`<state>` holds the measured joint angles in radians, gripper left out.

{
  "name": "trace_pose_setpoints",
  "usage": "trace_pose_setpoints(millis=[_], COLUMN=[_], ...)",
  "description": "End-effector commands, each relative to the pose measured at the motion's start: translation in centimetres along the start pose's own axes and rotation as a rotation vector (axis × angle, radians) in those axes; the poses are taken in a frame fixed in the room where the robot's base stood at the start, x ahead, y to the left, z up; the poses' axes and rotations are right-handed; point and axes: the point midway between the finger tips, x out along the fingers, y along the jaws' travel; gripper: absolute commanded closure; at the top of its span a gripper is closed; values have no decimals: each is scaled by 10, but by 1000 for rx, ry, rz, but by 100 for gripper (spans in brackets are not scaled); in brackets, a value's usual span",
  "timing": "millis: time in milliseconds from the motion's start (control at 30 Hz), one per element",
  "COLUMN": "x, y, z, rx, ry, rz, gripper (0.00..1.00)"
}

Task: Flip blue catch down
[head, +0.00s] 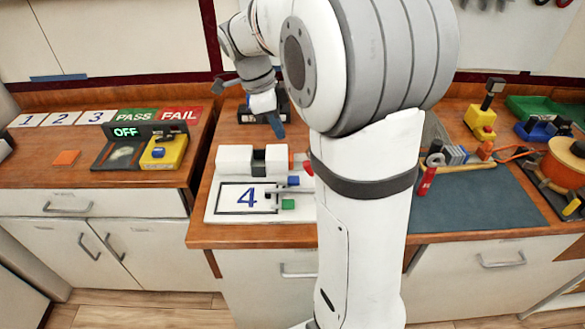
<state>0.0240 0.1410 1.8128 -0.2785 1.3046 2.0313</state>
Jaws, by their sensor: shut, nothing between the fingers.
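A small blue catch (293,181) sits on a thin grey lever at the right side of the white panel marked 4 (228,216). A green catch (288,204) is below it, on a similar lever. My gripper (278,131) points down above and behind the panel's white raised block (235,158). Its fingers look shut and hold nothing, and it is apart from the blue catch. My own arm covers the area right of the catches, so the panel's right side is hidden.
A red piece (308,168) and an orange piece (291,160) show close to the blue catch, beside my arm. On the left counter are a box with a lit OFF display (126,132) and a yellow switch box (163,152). Tools lie around a dark mat (480,208) on the right.

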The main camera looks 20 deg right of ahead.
Motion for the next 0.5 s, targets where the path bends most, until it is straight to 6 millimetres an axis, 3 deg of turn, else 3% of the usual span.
trace_pose_setpoints(millis=[167,500], x=[22,94], y=[0,1], z=[-1,-1], rx=[0,0], ry=[2,1], rz=[5,5], gripper=[100,100])
